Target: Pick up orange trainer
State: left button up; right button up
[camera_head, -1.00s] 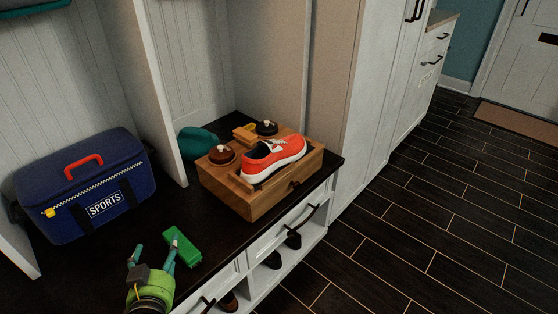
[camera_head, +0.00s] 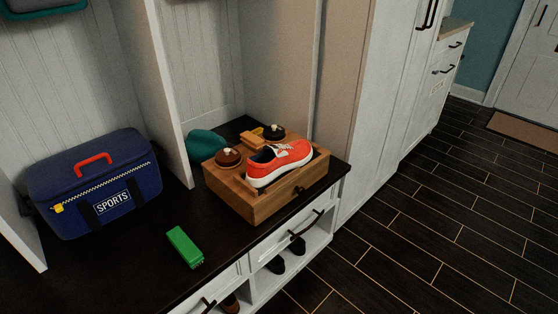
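The orange trainer (camera_head: 279,162) has a white sole and pale laces. It rests on top of a wooden box (camera_head: 250,207) on the dark bench, with its toe pointing to the right. Two round dark brown and black items with pale knobs (camera_head: 229,157) and (camera_head: 274,132) sit on the box beside and behind the trainer. Neither of my grippers shows in the head view.
A blue sports bag (camera_head: 96,184) with a red handle stands on the bench at left. A green block (camera_head: 185,247) lies on the bench (camera_head: 130,262) near its front edge. A teal item (camera_head: 205,143) is behind the box. Dark shoes (camera_head: 287,256) sit in the cubby below.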

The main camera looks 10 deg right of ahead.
aim_at(263, 167)
jog(key=i+l, duration=0.2)
jog(key=l, duration=0.15)
jog(key=i+l+u, duration=0.15)
jog(key=l, duration=0.2)
jog(key=i+l, duration=0.25)
jog(key=l, duration=0.15)
jog(key=i+l+u, duration=0.1)
jog(key=l, duration=0.25)
jog(key=i, duration=0.05)
